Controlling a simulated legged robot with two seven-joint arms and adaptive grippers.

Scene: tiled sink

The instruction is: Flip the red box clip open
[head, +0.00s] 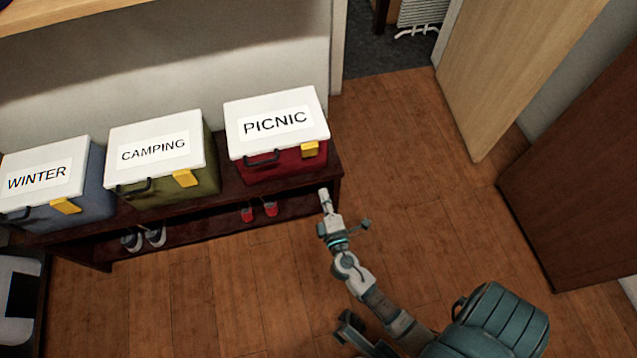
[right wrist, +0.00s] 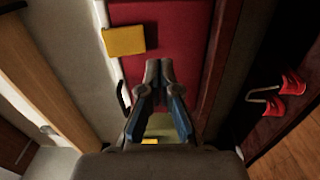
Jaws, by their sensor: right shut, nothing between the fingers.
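The red box (head: 283,165) has a white lid labelled PICNIC and stands at the right end of the dark shelf bench. Its yellow clip (head: 310,149) is on the front, right of the black handle (head: 262,158), and lies against the lid edge in the head view. In the right wrist view the clip (right wrist: 123,40) is at the upper left, on the red box front (right wrist: 182,45). My right gripper (head: 324,193) is shut and empty, in front of the bench, below the clip in the head view. It also shows in the right wrist view (right wrist: 159,68), apart from the clip.
The green box (head: 207,165) labelled CAMPING and the blue box (head: 90,196) labelled WINTER stand to the left on the bench (head: 190,218). The wooden floor to the right is clear up to the doors.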

